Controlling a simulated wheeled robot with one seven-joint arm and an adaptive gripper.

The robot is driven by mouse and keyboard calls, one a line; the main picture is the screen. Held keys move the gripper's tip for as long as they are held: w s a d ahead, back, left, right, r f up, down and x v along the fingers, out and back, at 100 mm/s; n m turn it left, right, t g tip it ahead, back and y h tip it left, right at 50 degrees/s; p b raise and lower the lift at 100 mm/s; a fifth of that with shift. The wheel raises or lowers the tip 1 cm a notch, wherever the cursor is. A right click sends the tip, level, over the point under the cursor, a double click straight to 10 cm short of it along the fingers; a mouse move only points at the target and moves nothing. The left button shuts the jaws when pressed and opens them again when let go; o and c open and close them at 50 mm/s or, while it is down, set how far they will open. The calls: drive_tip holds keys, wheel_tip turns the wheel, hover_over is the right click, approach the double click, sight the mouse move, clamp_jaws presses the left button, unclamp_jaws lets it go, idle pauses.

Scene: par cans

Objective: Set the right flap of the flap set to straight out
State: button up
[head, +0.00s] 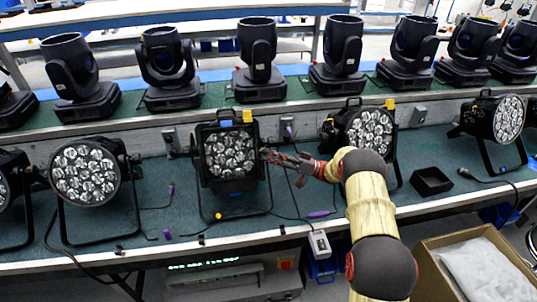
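The flap set (197,150) is a dark square frame around the front of the middle par can (230,152), whose face is a cluster of bright round lenses. Its right side lies closest to my gripper; the angle of the right flap is too small and dark to tell. My gripper (268,156), grey with red parts, reaches in from the right, its tips at or very near the frame's right edge. I cannot tell whether it touches the flap, or whether the fingers are apart.
Another par can (366,130) stands just right of my gripper, partly behind my arm. A round par can (85,173) stands to the left. Moving heads (258,55) line the shelf behind. Cables, a small black tray (431,181) and an open cardboard box (430,262) are nearby.

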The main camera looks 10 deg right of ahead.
drive_tip(key=shift+d, duration=0.1)
drive_tip(key=v, duration=0.7)
drive_tip(key=shift+d+f, duration=0.15)
idle(0.3)
